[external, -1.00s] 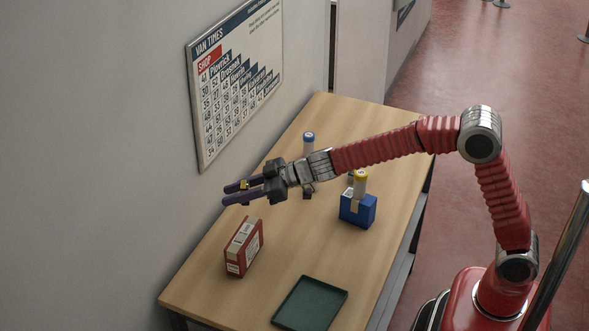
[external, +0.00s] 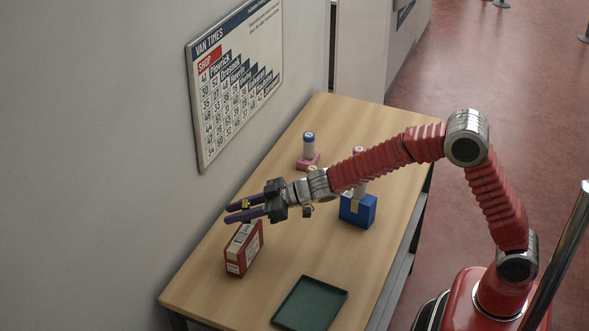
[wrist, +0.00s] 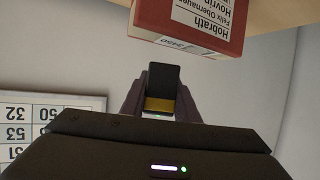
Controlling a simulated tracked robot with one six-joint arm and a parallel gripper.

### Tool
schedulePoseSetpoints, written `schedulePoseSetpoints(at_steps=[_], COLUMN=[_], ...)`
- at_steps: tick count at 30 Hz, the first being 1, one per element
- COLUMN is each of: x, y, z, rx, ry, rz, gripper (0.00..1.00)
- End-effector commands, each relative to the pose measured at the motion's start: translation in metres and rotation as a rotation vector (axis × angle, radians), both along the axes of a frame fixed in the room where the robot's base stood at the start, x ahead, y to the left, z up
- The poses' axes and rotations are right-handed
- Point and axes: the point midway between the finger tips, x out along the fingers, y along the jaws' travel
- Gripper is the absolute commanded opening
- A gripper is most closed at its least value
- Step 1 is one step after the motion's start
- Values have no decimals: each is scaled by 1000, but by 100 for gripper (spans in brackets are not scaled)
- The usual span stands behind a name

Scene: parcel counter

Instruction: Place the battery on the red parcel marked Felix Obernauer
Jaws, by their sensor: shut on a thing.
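My gripper (external: 238,211) is shut on a small dark battery with a yellow band (wrist: 161,88), held between the two fingertips; it also shows in the external view (external: 246,204). The red parcel (external: 244,248) stands on the table near its left edge, with white labels on its top and side. In the wrist view the red parcel (wrist: 150,20) fills the top, and its label reads Felix Obernauer. My gripper is just above and slightly behind the red parcel in the external view. The battery appears apart from it.
A blue parcel (external: 358,210) with a cylinder on it stands to the right, partly behind my arm. A pink parcel (external: 307,162) with a blue-topped cylinder (external: 309,145) stands further back. A dark green tray (external: 310,303) lies at the front. The wall is close on the left.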

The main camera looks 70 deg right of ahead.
Motion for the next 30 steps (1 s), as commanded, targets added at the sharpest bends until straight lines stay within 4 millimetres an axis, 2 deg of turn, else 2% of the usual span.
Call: schedulePoseSetpoints(at_steps=[1, 6, 17, 18, 25, 30], x=[0, 0, 0, 0, 0, 0], y=[0, 0, 0, 0, 0, 0], z=[-10, -25, -27, -28, -27, -27], rx=[1, -1, 0, 0, 0, 0], ry=[5, 2, 1, 1, 1, 1], rz=[0, 0, 0, 0, 0, 0], gripper=[4, 4, 4, 29, 45, 47])
